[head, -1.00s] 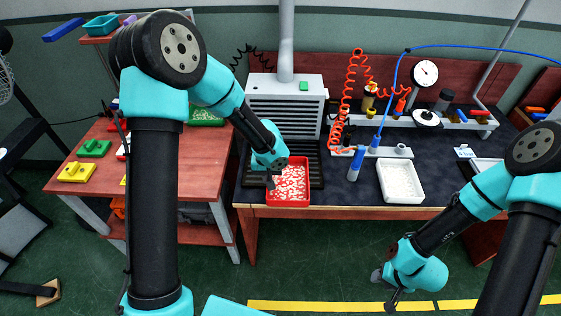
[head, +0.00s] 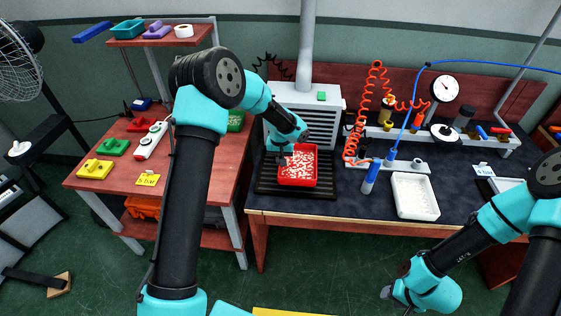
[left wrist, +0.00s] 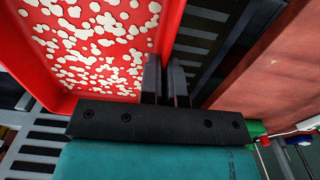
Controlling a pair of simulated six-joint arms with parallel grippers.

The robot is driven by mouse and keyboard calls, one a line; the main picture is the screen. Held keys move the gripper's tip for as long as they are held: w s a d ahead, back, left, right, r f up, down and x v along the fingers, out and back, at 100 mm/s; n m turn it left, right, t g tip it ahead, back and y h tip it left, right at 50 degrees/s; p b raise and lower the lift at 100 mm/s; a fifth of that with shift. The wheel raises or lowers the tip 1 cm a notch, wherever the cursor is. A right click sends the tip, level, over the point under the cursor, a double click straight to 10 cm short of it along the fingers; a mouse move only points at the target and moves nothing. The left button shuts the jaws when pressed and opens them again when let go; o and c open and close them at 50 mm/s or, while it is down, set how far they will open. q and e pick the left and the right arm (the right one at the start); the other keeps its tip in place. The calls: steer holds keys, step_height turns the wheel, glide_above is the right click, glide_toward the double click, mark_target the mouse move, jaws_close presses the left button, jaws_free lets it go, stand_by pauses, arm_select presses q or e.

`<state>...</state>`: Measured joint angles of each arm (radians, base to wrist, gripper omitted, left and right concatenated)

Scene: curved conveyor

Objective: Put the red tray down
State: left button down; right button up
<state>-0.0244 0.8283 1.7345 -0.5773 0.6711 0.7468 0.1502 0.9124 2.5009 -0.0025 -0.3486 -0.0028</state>
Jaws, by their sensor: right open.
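The red tray (head: 297,182), speckled inside with many small pale pieces, is over the black slatted grate (head: 265,186) in front of the grey hooded unit. I cannot tell whether it touches the slats. My left gripper (head: 284,161) is at the tray's left side. In the left wrist view the fingers (left wrist: 165,82) straddle the wall of the red tray (left wrist: 150,40) and are closed on it, with dark slats beyond. My right gripper (head: 391,293) is open and empty, low in front of the bench at the right.
A white tray (head: 415,197) with pale contents stands on the dark bench (head: 350,205). Blue-handled tools (head: 370,178), a red coiled hose (head: 374,90) and a gauge (head: 445,89) are nearby. The grey hooded unit (head: 310,98) closes off the back of the grate.

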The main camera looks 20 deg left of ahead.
arm_select(q)
steer(key=shift+w+a, duration=0.3)
steer(key=shift+w, duration=0.55)
steer(key=shift+w+a+f, duration=0.1)
steer(key=shift+w, duration=0.15)
steer(key=shift+f, duration=1.75)
steer(key=shift+f, duration=0.1)
steer(key=c, duration=1.3)
jaws_free()
steer(key=shift+c, duration=0.2)
step_height(320, 180, up, 12)
